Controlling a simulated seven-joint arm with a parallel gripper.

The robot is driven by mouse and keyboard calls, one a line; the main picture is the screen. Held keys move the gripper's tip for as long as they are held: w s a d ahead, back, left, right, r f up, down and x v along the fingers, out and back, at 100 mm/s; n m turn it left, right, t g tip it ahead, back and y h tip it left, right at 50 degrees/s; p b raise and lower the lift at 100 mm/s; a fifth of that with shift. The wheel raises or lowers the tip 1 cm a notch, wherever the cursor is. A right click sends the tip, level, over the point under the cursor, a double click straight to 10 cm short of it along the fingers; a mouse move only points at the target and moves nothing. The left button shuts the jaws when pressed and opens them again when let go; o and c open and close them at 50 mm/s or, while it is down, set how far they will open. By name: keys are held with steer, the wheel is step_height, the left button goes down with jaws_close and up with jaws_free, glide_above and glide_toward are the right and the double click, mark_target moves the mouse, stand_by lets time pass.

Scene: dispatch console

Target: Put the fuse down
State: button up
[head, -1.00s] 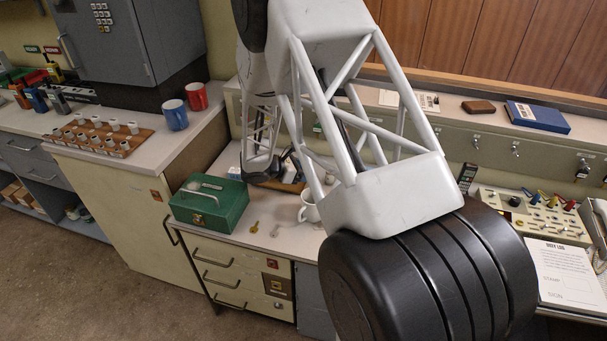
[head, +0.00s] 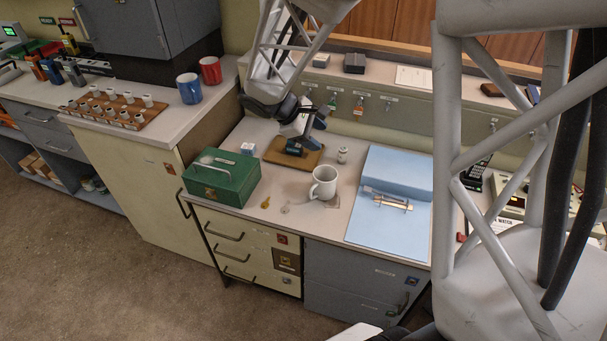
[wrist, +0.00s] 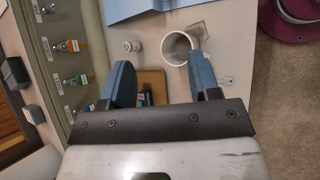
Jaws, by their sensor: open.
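The fuse appears to be the small white cylinder (head: 342,155) standing upright on the desk, right of the brown tray (head: 273,157) and behind the white mug (head: 323,184). In the wrist view this white cylinder (wrist: 131,46) stands beyond the fingertips, clear of both. My gripper (head: 300,146) is over the brown tray, left of the cylinder. In the wrist view its two blue fingers (wrist: 165,75) are wide apart with nothing held between them. The mug (wrist: 176,48) shows close by the right finger. A small teal item (wrist: 147,97) on the tray is partly hidden.
Hooks with keys (head: 358,105) line the back panel. A wooden rack (head: 115,112) holds several white cylinders.

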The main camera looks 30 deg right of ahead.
steer(key=s+a+r+m+t+y, duration=0.1)
steer(key=s+a+r+m+y, duration=0.1)
steer(key=s+a+r, duration=0.2)
steer(key=s+a+r+m+t+y, duration=0.2)
steer(key=s+a, duration=0.3)
steer(key=s, duration=0.6)
steer(key=s+a+r+m+t+y, duration=0.2)
steer(key=s+a+r+m+y, duration=0.1)
steer(key=s, duration=0.4)
step_height(320, 180, up, 3)
steer(key=shift+s+a+f+m+y, duration=0.15)
steer(key=shift+s+a+m+y, duration=0.2)
steer(key=shift+a+m, duration=0.6)
steer(key=shift+w+a+n, duration=0.1)
steer(key=shift+a+n, duration=0.15)
